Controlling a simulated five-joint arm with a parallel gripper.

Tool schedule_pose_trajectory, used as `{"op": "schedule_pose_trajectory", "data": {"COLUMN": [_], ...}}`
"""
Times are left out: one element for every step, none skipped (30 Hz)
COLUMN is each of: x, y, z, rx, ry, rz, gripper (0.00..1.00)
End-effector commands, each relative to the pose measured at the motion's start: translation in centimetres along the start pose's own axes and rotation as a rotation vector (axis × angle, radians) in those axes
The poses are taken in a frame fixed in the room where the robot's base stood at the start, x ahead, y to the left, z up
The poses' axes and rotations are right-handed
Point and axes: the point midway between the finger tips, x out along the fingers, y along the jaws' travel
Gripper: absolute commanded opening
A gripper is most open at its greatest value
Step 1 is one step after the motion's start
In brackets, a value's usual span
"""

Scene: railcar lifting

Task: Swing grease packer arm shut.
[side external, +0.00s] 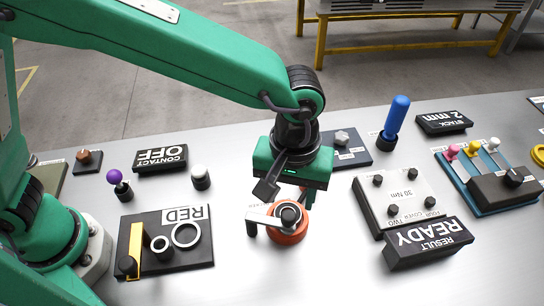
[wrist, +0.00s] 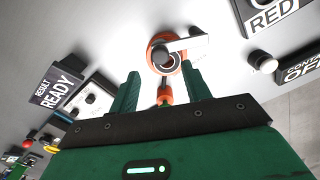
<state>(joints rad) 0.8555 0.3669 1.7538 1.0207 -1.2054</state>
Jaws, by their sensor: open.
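The grease packer has a round orange body (side external: 287,236) with a dark knob on top, standing on the grey table. Its pale metal arm (side external: 262,219) sticks out to the left in the side view, with a black end piece turned down. In the wrist view the orange body (wrist: 154,52) is just beyond my fingertips, and the arm (wrist: 194,44) points right. An orange stem (wrist: 165,93) reaches from the body back between my fingers. My gripper (wrist: 161,74) is open, its two green fingers apart on either side of this stem. In the side view my gripper (side external: 297,203) is above and behind the packer; contact cannot be told.
Right are a bolted cover plate (side external: 401,190), a RESULT READY block (side external: 428,243) and a blue-handled tool (side external: 396,117). The table front beside the packer is clear.

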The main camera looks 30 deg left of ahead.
Motion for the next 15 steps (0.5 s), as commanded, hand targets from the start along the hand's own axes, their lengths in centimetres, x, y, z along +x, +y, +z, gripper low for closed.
{"op": "schedule_pose_trajectory", "data": {"x": [0.7, 1.1, 1.6, 2.0, 2.3, 2.9, 3.2, 3.5, 4.0, 4.2, 4.5, 4.9, 5.1, 5.2, 5.4], "y": [-0.1, 0.0, -0.1, -0.1, -0.1, -0.1, -0.1, -0.1, -0.1, -0.1, 0.0, -0.1, -0.1, -0.1, -0.1], "z": [0.0, 0.0, 0.0, 0.0, 0.0, 0.0, 0.0, 0.0, 0.0, 0.0, 0.0, 0.0, 0.0, 0.0, 0.0], "rx": [0.000, 0.000, 0.000, 0.000, 0.000, 0.000, 0.000, 0.000, 0.000, 0.000, 0.000, 0.000, 0.000, 0.000, 0.000], "ry": [-0.001, -0.001, -0.001, -0.001, -0.001, -0.002, -0.001, -0.001, -0.001, -0.001, -0.001, -0.001, -0.001, -0.001, -0.001], "rz": [-0.004, -0.003, -0.004, -0.004, -0.003, -0.004, -0.004, -0.003, -0.003, -0.003, -0.002, -0.002, -0.003, -0.003, -0.002], "gripper": [0.48, 0.48, 0.48, 0.48, 0.48, 0.48, 0.48, 0.48, 0.48, 0.48, 0.48, 0.48, 0.48, 0.48, 0.48]}}
